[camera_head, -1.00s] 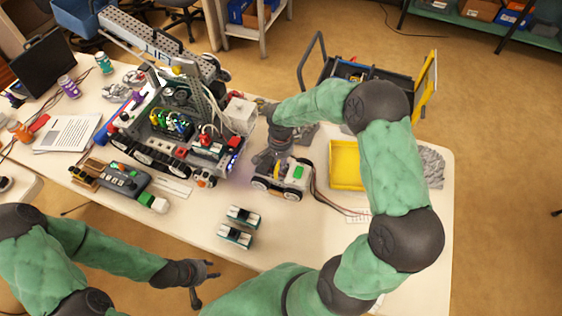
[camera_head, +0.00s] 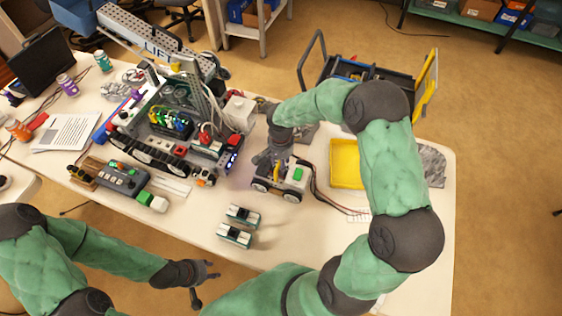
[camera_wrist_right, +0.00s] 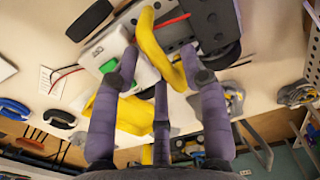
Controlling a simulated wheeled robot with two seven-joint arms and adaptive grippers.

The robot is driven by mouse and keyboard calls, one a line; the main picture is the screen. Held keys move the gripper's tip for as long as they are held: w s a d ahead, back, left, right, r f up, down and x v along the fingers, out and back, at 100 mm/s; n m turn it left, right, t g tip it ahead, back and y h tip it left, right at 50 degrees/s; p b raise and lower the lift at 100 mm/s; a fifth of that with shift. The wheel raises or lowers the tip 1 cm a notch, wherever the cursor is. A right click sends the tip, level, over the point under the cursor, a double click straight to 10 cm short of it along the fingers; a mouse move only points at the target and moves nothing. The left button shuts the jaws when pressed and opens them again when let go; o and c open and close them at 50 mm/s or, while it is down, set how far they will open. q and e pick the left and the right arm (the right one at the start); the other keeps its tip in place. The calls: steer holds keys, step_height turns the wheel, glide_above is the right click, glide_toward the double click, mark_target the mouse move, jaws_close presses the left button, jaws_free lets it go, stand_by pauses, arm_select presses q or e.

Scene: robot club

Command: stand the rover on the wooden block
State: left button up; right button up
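The rover (camera_head: 292,176), a small white vehicle with a green patch, black wheels and a yellow handle, stands on the table below my right gripper (camera_head: 270,160). In the right wrist view the rover's white and green body (camera_wrist_right: 112,48) is close in front of my right gripper (camera_wrist_right: 163,75). Its three fingers are spread apart around the yellow handle (camera_wrist_right: 152,45), with gaps showing. My left gripper (camera_head: 203,282) is open and empty beyond the table's near edge.
A large tracked robot (camera_head: 165,120) stands left of the rover. Two small green-and-white modules (camera_head: 238,226) lie in front. A yellow tray (camera_head: 345,163) is to the right. A controller (camera_head: 120,180) lies at left. The table front near the modules is mostly clear.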

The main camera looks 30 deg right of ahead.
steer(key=shift+r, duration=0.1)
steer(key=shift+r+p, duration=0.7)
steer(key=shift+p, duration=0.1)
step_height(320, 180, up, 12)
steer(key=p, duration=0.1)
steer(key=shift+f+p, duration=0.2)
steer(key=shift+p, duration=0.1)
